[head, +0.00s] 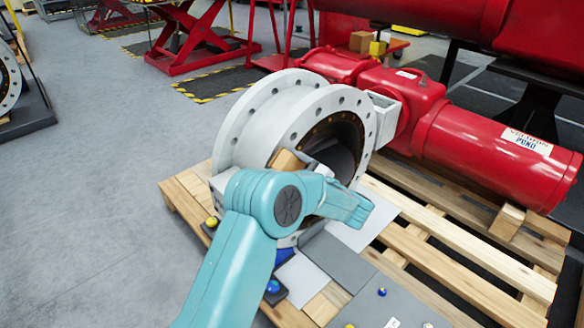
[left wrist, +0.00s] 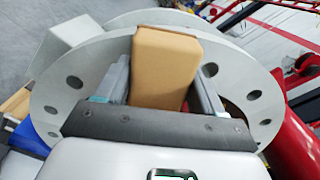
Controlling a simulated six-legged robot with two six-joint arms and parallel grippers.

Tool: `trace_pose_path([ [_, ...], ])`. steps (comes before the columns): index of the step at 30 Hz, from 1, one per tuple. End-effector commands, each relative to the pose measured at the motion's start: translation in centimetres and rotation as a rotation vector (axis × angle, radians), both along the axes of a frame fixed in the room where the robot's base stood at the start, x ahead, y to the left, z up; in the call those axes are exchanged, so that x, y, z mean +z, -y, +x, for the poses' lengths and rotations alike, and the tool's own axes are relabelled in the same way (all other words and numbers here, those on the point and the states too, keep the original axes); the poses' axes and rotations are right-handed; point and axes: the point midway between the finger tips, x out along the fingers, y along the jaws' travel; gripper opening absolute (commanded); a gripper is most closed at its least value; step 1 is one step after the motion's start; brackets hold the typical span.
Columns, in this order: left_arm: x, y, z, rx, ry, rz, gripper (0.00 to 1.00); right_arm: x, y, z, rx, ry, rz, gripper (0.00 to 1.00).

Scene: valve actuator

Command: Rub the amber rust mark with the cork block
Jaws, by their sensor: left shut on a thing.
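My left gripper (left wrist: 162,92) is shut on the cork block (left wrist: 165,62), a tan block standing out between its two grey fingers in the left wrist view. In the head view the cork block (head: 287,161) shows at the valve's near flange, with my teal arm in front of its lower part. The large pale grey round valve (head: 262,117) has bolt holes around its flanges and a dark brown ring inside. The block overlaps the flange in both views; I cannot tell whether they touch. I cannot make out the amber rust mark. My right gripper is not in view.
The red actuator (head: 480,145) extends right from the valve. The valve stands on a wooden pallet (head: 430,240). Grey plates (head: 335,262) with small blue and yellow knobs lie in front. Open grey floor (head: 110,150) is at left.

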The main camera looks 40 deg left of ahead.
Motion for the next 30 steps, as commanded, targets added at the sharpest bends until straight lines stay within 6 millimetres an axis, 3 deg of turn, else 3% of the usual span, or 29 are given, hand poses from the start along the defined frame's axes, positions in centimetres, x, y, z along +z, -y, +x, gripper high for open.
trace_pose_path([
  [30, 0.0, -1.7, 0.1, 0.001, 0.0, 0.001, 0.44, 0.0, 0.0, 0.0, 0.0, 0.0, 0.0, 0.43],
])
